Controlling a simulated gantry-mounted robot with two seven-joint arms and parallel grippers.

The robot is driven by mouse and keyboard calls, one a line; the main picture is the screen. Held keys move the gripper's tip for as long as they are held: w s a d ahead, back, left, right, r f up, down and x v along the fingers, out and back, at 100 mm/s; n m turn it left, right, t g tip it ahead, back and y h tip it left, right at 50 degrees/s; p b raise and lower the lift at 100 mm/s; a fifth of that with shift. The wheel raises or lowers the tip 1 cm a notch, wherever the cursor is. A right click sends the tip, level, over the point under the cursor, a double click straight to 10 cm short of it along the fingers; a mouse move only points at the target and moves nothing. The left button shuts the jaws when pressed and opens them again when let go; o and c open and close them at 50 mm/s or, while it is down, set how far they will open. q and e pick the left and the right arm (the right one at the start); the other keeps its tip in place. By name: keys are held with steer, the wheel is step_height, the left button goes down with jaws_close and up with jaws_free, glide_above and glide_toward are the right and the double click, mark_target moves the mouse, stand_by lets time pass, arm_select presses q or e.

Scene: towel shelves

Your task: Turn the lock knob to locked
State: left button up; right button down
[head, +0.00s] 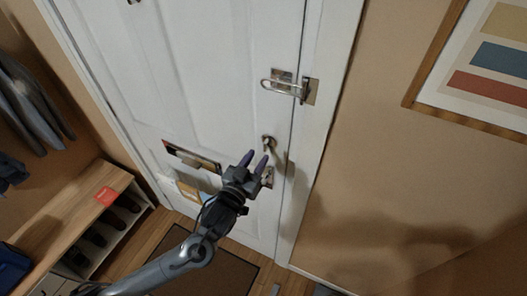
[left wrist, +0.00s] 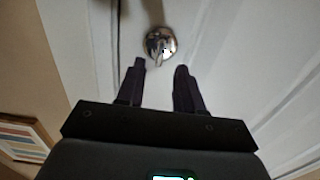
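The lock knob (head: 268,143) is a small shiny metal piece on a round plate, on the white door (head: 235,100) near its right edge. It also shows in the left wrist view (left wrist: 160,44), just beyond and between my fingertips. My left gripper (head: 256,160) is open, its two dark fingers pointing at the door just below the knob in the head view. Nothing shows between the fingers, and they appear apart from the knob. A metal handle plate (head: 267,177) is partly hidden behind my left gripper. My right gripper is not in view.
A swing-bar latch (head: 288,86) sits above the knob across the door edge. A mail slot (head: 191,158) is left of my gripper. A wooden shoe bench (head: 65,215) stands at left, a dark mat (head: 215,262) lies below, and a framed picture (head: 480,60) hangs at right.

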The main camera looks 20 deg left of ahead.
mark_target(264, 148)
arm_select(q)
steer(key=shift+w+d+b, duration=0.15)
steer(key=shift+w+b, duration=0.25)
steer(key=shift+w, duration=0.85)
steer(key=shift+w+d+b, duration=0.1)
steer(key=shift+w+b, duration=0.3)
steer(key=shift+w, duration=0.85)
jaws_close()
